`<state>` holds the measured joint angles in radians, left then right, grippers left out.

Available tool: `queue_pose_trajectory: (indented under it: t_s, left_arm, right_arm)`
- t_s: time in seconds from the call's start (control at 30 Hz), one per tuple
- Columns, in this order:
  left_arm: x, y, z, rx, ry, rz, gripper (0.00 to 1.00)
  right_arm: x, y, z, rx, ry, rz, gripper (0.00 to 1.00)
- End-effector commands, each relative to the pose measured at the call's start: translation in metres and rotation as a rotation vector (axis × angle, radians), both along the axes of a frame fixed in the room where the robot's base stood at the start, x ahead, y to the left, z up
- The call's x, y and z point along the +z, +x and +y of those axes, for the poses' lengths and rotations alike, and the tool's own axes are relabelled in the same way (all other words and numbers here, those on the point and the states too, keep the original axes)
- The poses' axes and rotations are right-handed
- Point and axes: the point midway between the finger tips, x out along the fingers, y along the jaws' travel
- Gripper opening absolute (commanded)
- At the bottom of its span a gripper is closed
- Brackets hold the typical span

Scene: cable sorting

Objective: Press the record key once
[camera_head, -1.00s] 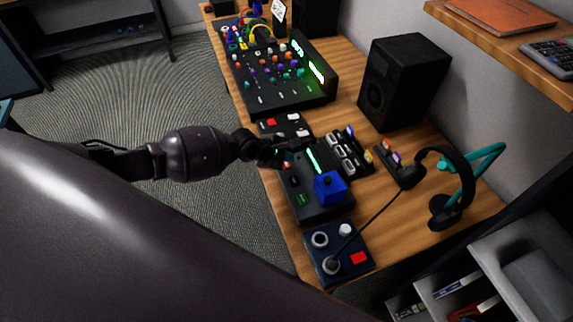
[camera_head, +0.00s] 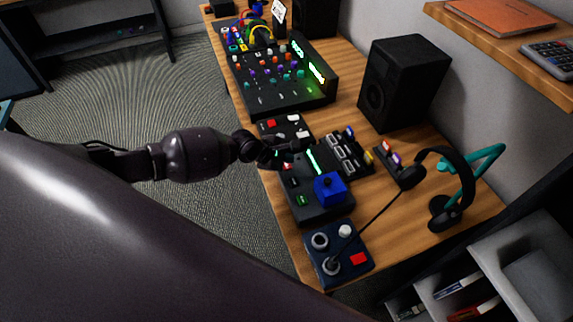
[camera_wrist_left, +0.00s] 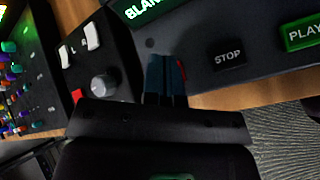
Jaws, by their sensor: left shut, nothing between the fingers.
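The recorder (camera_head: 325,208) is a dark box on the wooden desk with a lit green display strip (camera_head: 314,160). Its red key (camera_head: 287,166), a dark STOP key (camera_wrist_left: 229,54) and a green PLAY key (camera_wrist_left: 305,35) lie in a row. My left gripper (camera_head: 296,147) is at the recorder's far end, beside the red key. In the wrist view its shut, empty fingers (camera_wrist_left: 165,64) hide most of the red key; only a red sliver (camera_wrist_left: 182,69) shows at their right. Whether they touch it cannot be told. My right gripper is not in view.
A small panel (camera_head: 302,120) with a red button and white switches lies just beyond the fingers. A patch unit (camera_head: 346,153) stands to the right. A mixer (camera_head: 281,104) and a speaker (camera_head: 402,82) stand further back.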

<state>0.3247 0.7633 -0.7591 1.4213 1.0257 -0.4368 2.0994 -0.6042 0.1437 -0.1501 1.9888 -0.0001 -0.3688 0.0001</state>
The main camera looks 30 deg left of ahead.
Motion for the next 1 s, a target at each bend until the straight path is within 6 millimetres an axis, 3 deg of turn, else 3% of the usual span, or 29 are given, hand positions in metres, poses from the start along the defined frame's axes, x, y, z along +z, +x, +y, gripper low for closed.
queue_pose_trajectory:
  t_s: [0.43,1.0]
  left_arm:
    - [0.000,0.000,0.000,0.000,0.000,0.000,0.00]
    - [-0.005,0.000,0.000,0.001,-0.001,0.002,0.00]
  right_arm:
    - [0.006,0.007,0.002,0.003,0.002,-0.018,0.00]
    - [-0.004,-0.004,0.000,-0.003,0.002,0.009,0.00]
